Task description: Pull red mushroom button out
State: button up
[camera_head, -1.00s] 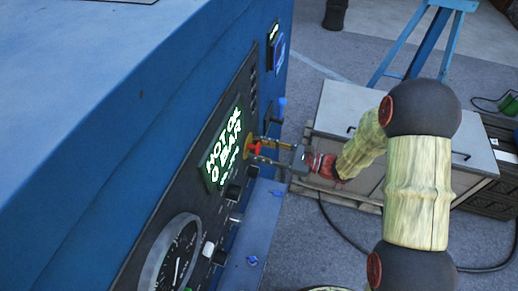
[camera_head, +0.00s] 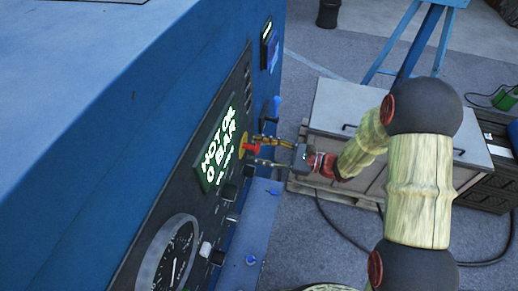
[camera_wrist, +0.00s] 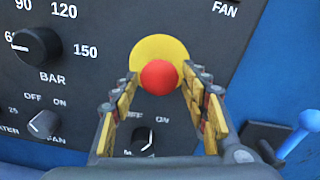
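The red mushroom button (camera_wrist: 159,75) sits on a yellow round plate (camera_wrist: 158,49) on the dark control panel. In the head view the red button (camera_head: 251,148) shows at the panel face, beside the lit display. In the head view my gripper (camera_head: 256,151) reaches the panel from the right. Whether the fingertips touch the panel cannot be told.
The panel carries a black knob (camera_wrist: 36,46), smaller switches (camera_wrist: 43,123), a display (camera_head: 217,150) and a round gauge (camera_head: 175,257). A blue lever (camera_wrist: 297,135) stands at the right. A low cabinet (camera_head: 345,107) stands behind my arm.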

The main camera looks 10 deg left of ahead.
jog(key=shift+o, duration=0.6)
jog(key=d, duration=1.2)
jog(key=shift+s, duration=0.45)
